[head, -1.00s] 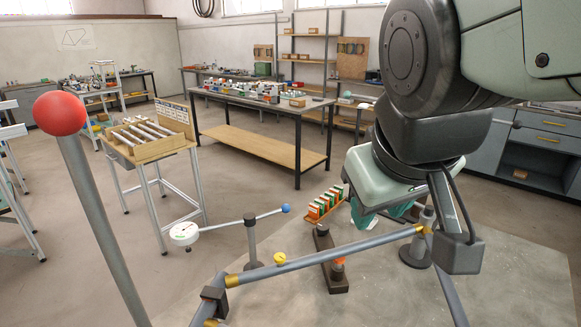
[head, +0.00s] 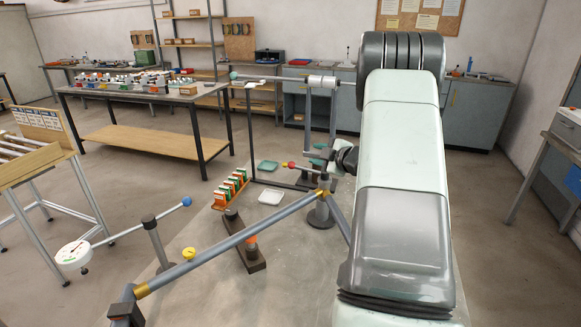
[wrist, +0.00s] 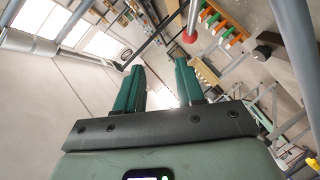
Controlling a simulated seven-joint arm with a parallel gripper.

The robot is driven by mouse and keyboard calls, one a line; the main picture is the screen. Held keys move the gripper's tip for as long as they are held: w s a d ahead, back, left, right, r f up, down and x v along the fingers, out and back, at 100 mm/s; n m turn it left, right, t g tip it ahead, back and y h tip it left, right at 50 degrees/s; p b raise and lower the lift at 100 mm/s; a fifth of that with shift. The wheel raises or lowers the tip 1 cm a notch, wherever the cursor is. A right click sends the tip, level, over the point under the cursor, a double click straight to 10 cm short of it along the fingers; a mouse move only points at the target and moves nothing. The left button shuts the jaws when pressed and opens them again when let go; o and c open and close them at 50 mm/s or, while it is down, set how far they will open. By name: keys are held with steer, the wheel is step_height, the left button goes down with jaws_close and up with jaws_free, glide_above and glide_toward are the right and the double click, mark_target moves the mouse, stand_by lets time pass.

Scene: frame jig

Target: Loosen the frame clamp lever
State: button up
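My gripper (wrist: 158,75) is open in the wrist view. Its two green fingers stand apart with nothing between them. A red ball knob (wrist: 189,37) shows just beyond the right finger, at the end of a grey rod. In the head view a small red knob (head: 291,165) on a yellowish rod stands close to the gripper end of my arm, which is partly hidden. I cannot tell whether they touch. The grey frame tubes (head: 225,243) with brass-coloured joints run across the bench. A dark clamp block (head: 126,308) holds their near left corner.
A dial gauge (head: 73,255) on a blue-tipped rod stands left of the frame. An orange rack (head: 231,188) of green-and-white pieces and a white tray (head: 272,197) lie behind it. A yellow knob (head: 189,254) sits beside the tube. My arm covers the right side.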

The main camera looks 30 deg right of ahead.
steer(key=n+y, duration=0.1)
steer(key=y, duration=0.1)
glide_toward(304, 168)
steer(key=shift+t, duration=0.3)
steer(key=x, duration=1.1)
steer(key=shift+a+f, duration=0.1)
steer(key=shift+f, duration=0.2)
jaws_close()
